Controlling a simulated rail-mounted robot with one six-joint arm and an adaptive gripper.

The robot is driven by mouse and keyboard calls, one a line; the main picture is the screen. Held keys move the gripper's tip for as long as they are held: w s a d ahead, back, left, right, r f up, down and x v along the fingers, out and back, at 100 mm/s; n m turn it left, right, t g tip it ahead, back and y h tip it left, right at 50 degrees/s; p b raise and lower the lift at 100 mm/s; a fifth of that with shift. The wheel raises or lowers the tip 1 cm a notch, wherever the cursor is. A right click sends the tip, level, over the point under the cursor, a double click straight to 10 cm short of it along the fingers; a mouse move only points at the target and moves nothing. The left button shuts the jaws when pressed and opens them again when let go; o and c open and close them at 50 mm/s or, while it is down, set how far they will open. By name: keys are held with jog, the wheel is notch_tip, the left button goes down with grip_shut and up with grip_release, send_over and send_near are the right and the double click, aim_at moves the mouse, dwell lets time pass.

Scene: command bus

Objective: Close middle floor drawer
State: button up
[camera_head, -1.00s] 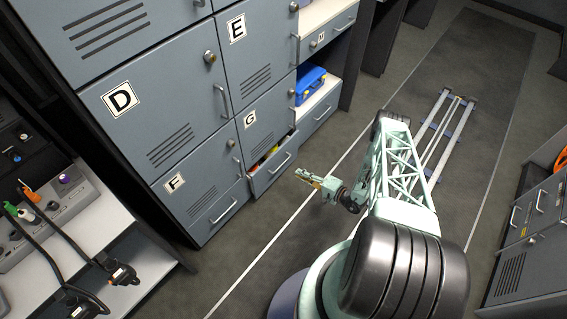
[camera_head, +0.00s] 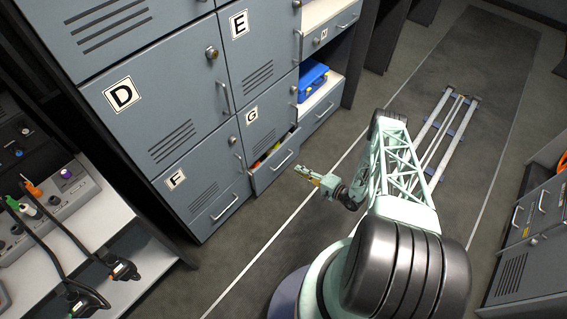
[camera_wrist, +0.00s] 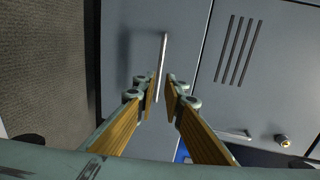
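The middle floor drawer (camera_head: 277,175) is the grey drawer under door G. It stands partly pulled out, with red and yellow items showing inside. Its bar handle (camera_head: 283,160) is on its front. A grey front (camera_wrist: 125,60) with a bar handle (camera_wrist: 163,66) lies beyond the fingers, and the handle lines up with the gap.
The floor drawer under F (camera_head: 222,208) is shut, to the left. Another floor drawer (camera_head: 320,110) stands to the right below a blue case (camera_head: 312,78). A console (camera_head: 55,195) with cables is at the left. The floor (camera_head: 262,240) in front of the drawers is clear.

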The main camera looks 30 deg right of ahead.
aim_at(283, 162)
jog(key=shift+b+x, duration=1)
jog(key=shift+x, duration=5)
jog(key=shift+r, duration=0.1)
jog(key=shift+c, duration=0.4)
grip_shut()
jog(key=shift+w, duration=0.1)
